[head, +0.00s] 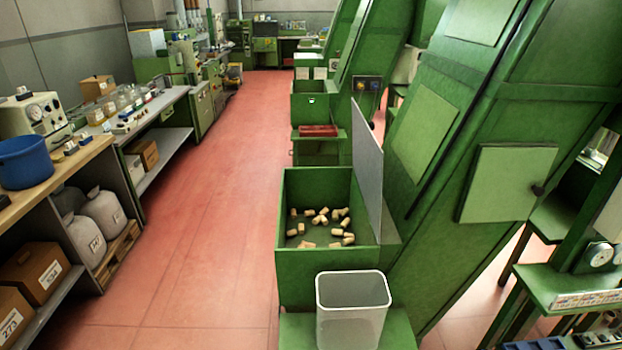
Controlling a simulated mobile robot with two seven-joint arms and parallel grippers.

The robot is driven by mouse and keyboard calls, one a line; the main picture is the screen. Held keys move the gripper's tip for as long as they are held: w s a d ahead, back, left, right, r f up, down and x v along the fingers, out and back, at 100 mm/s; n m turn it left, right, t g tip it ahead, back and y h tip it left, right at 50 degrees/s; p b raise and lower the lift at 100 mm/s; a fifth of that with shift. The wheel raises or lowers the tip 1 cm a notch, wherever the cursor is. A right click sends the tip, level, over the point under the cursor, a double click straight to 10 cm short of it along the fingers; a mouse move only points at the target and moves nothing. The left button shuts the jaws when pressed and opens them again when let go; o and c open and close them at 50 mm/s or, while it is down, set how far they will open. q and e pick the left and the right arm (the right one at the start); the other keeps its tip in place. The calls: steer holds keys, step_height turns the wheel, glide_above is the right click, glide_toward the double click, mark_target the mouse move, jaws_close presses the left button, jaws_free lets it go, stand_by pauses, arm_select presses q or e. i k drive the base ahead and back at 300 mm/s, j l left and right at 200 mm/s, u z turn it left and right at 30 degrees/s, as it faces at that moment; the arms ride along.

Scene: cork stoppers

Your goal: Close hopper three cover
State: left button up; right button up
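A green hopper (327,265) stands right of the middle of the head view, with several cork stoppers (321,216) lying on its floor. Its grey flat cover (367,170) stands upright along the hopper's right side, so the hopper is open at the top. I cannot read a number on this hopper. Farther back is another green hopper (310,105), smaller in view. Neither of my grippers shows in the head view.
A translucent bin (352,310) stands on a green ledge just in front of the hopper. Tall green machines (470,110) fill the right side. A workbench (60,180) with a blue bucket (24,163) lines the left. The red floor (200,230) between is clear.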

mark_target(368, 154)
steer(key=i+l+u, duration=0.15)
steer(key=l, duration=0.4)
steer(key=i+l+u, duration=0.15)
steer(key=l, duration=0.45)
steer(key=i+l+u, duration=0.1)
steer(key=l, duration=0.5)
steer(key=i+l+u, duration=0.15)
steer(key=l, duration=0.45)
steer(key=k+j+u, duration=0.1)
steer(key=k+u, duration=0.25)
steer(key=u, duration=0.15)
